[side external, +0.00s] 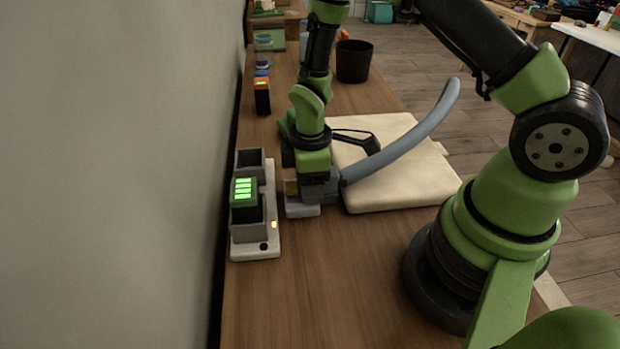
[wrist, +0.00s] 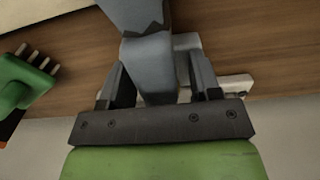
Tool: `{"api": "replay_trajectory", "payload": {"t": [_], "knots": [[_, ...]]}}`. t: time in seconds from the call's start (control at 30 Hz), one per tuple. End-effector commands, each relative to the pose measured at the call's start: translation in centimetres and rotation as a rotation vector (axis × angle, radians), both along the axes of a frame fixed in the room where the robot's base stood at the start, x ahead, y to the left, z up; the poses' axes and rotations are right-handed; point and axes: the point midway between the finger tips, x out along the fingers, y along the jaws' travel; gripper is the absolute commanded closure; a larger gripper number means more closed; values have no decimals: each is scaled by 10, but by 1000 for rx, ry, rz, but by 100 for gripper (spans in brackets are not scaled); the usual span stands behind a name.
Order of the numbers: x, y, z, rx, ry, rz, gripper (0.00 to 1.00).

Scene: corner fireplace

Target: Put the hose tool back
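The hose tool (side external: 408,142) is a long, curved grey tube. Its lower end is at my gripper (side external: 318,190), and its free end rises to the right over the cream pad. In the wrist view the grey tool (wrist: 150,70) lies between the two dark fingers of my gripper (wrist: 157,75), which appear closed on it. A low light-grey base (side external: 303,210) stands on the bench just below the gripper. It shows partly behind the tool in the wrist view (wrist: 187,41). Whether the tool touches this base is hidden.
A white dock (side external: 257,248) with grey slots and a green-lit block (side external: 244,192) stands left of my gripper, near the wall. The cream pad (side external: 400,190) lies to the right. A black bin (side external: 354,62) and an orange-topped block (side external: 262,95) stand farther back. The front bench is clear.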

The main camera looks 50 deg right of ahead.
Motion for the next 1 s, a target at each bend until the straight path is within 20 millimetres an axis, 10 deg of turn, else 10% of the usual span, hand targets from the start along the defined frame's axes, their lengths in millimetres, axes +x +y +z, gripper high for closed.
{"api": "replay_trajectory", "payload": {"t": [0.37,1.0], "knots": [[1,0,13,0,-4,0,43],[0,0,121,0,-4,-2,43]]}}
